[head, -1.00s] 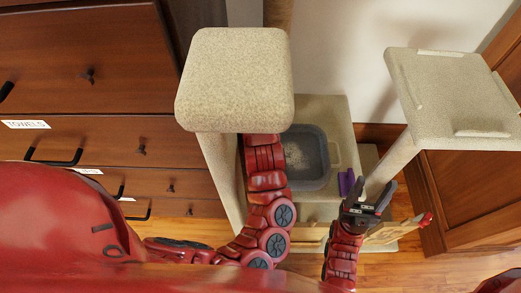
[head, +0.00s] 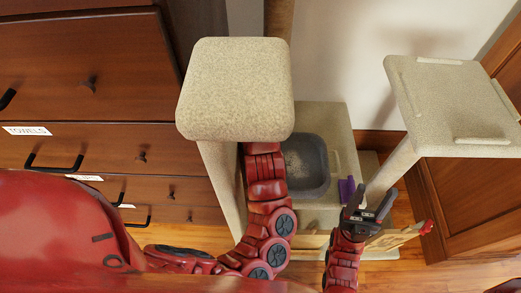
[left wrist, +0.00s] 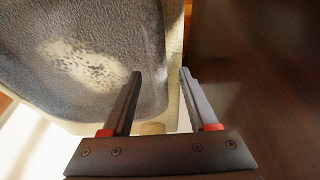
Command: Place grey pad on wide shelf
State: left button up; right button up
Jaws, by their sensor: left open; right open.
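The grey pad (head: 318,190), dished with a raised rim, lies on a beige carpeted shelf (head: 338,125) of the cat tree in the head view. It fills the upper left of the left wrist view (left wrist: 75,50). My left gripper (left wrist: 161,72) is open. One finger overlaps the pad's edge in the picture and the other is outside it; contact cannot be told. In the head view that gripper is hidden beneath the upper platform. My right gripper (head: 372,203) is open and empty, right of the pad. I cannot tell which surface is the wide shelf.
The beige upper platform (head: 236,85) overhangs my left arm. Another beige platform with raised strips (head: 455,100) stands at right. A purple object (head: 346,188) is near my right gripper. Wooden drawers (head: 80,80) stand at left, a wooden cabinet (head: 465,200) at right.

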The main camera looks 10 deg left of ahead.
pick_arm(q)
jog(key=p+v, duration=0.2)
jog(key=v, duration=0.5)
jog(key=shift+w+r, duration=0.15)
jog(key=p+v, duration=0.5)
jog(key=v, duration=0.4)
jog(key=shift+d, duration=0.1)
